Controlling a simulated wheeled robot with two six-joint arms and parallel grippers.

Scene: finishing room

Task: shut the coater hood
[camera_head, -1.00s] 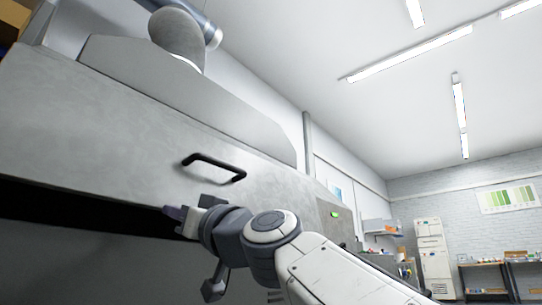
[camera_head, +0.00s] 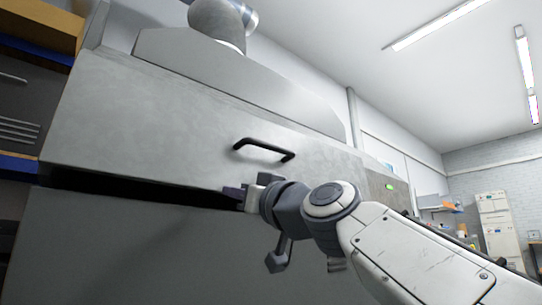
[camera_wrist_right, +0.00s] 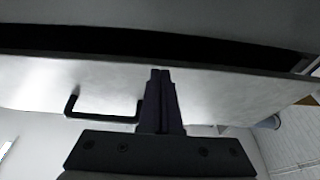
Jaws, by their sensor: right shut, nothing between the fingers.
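The coater hood (camera_head: 150,130) is a large grey metal panel with a black bar handle (camera_head: 264,149) on its front. A dark gap (camera_head: 110,188) shows between its lower edge and the grey body (camera_head: 110,240) below, so it stands a little open. My right gripper (camera_head: 232,192) is shut and empty at the hood's lower edge, below the handle. In the right wrist view the shut fingers (camera_wrist_right: 161,75) lie over the hood panel, beside the handle (camera_wrist_right: 103,115). I cannot tell whether they touch it. My left gripper is not in view.
A round duct (camera_head: 217,22) rises from the top of the coater. A shelf with blue and orange parts (camera_head: 38,45) stands at the left. A white cabinet (camera_head: 497,225) stands far off at the right. A small green display (camera_head: 389,187) shows right of the hood.

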